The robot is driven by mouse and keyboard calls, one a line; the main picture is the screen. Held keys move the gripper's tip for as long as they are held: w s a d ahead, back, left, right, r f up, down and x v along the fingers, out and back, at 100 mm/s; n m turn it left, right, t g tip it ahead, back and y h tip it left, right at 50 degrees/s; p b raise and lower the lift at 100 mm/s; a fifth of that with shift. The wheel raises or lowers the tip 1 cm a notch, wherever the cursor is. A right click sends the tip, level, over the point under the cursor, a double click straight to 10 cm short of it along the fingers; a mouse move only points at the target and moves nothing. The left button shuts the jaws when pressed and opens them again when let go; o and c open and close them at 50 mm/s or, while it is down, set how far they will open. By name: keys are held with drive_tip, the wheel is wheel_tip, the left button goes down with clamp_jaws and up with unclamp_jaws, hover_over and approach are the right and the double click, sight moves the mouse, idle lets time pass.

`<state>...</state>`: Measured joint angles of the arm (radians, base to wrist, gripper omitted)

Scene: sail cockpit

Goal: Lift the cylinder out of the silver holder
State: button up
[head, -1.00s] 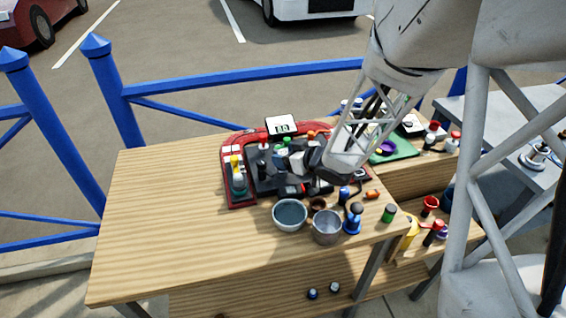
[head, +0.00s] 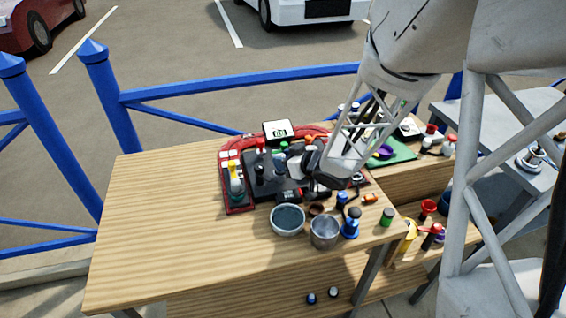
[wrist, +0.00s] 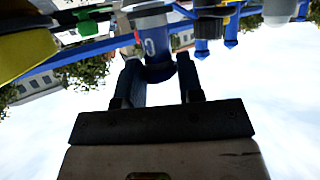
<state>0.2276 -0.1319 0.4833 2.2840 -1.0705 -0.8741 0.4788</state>
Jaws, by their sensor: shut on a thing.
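In the head view, my gripper (head: 314,180) is low over the right part of the black panel (head: 270,188), beside a pale grey-white piece (head: 296,166). The arm and fingers hide the held cylinder there. I cannot tell which piece is the silver holder, or whether the cylinder is still inside it. A silver-grey cup (head: 324,232) stands in front of the panel.
A red frame (head: 238,207) surrounds the panel, with a small display (head: 277,130) behind. A grey bowl (head: 287,219), a blue knobbed piece (head: 351,226) and a green-topped cylinder (head: 387,217) stand nearby. The wooden table's left side (head: 160,210) is clear. A blue railing (head: 240,87) runs behind.

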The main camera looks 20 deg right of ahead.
drive_tip(key=shift+r, duration=0.75)
wheel_tip(320, 180, up, 2)
drive_tip(key=s+r, duration=0.1)
drive_tip(key=s, duration=1.5)
drive_tip(key=shift+a+r, duration=0.2)
drive_tip(key=shift+r, duration=0.05)
